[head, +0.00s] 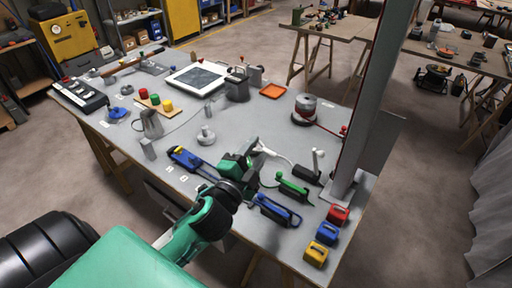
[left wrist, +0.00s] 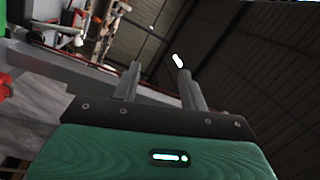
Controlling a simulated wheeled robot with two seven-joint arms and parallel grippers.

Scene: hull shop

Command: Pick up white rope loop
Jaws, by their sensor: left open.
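A white curved strand, which looks like the white rope loop (head: 280,156), lies on the grey workbench (head: 200,118) just right of my left gripper. Part of it is hidden behind the gripper. My left gripper (head: 257,149) is over the right front part of the bench, close beside the white strand; I cannot tell whether they touch. In the left wrist view its two grey fingers (left wrist: 158,75) stand apart with nothing clearly between them. I cannot make out the rope there. My right gripper is not in view.
Blue-handled (head: 275,209) and green-handled (head: 292,188) tools lie near the gripper. Red, blue and yellow blocks (head: 327,233) line the front right corner. A tall grey post (head: 372,110) rises at the right edge. A rope spool (head: 305,108) stands behind. The bench's middle has free room.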

